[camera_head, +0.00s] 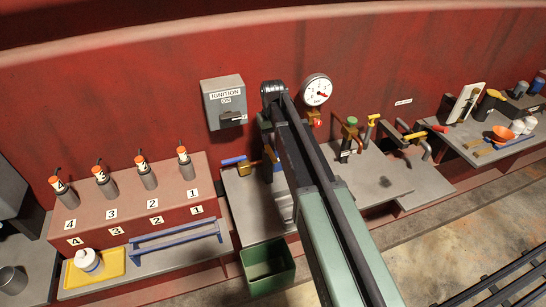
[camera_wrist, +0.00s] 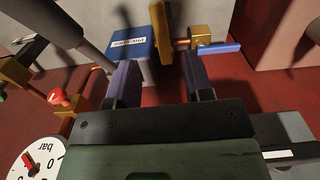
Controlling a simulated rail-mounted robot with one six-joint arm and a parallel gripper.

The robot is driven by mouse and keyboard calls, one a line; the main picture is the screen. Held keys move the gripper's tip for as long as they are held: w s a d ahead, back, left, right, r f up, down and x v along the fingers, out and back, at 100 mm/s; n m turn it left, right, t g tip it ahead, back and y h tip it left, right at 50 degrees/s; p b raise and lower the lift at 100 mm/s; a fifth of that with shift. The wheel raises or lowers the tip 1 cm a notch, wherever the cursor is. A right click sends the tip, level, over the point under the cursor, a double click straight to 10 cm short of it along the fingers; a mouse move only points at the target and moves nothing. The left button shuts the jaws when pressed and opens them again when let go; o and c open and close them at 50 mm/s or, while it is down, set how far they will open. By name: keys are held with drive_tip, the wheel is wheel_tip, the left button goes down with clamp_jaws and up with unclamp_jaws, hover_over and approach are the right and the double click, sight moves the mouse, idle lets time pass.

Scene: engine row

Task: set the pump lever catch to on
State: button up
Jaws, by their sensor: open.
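In the wrist view, my gripper (camera_wrist: 160,72) is open, its two dark fingers apart with no object held between them. Just beyond the fingertips are a blue labelled box (camera_wrist: 133,43) and an upright yellow-brown piece (camera_wrist: 161,35). A thick grey bar (camera_wrist: 84,35) slants past on the left. I cannot tell which part is the pump lever catch or read its setting. A brass valve with a blue handle (camera_wrist: 220,49) sits right of the fingers; the blue handle also shows in the head view (camera_head: 233,160). My arm hides the gripper in the head view.
A pressure gauge (camera_head: 317,90) and red knob (camera_head: 318,123) are on the wall right of my arm. The ignition box (camera_head: 224,103) is on the left. A green bin (camera_head: 268,271) stands below. Pipes and valves (camera_head: 350,135) crowd the right bench.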

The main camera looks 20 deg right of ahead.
sight(273, 156)
wheel_tip(273, 156, down, 8)
drive_tip(key=b, duration=0.6)
drive_tip(key=shift+f+b, duration=0.15)
drive_tip(key=shift+b, duration=0.2)
drive_tip(key=shift+c, duration=0.5)
clamp_jaws()
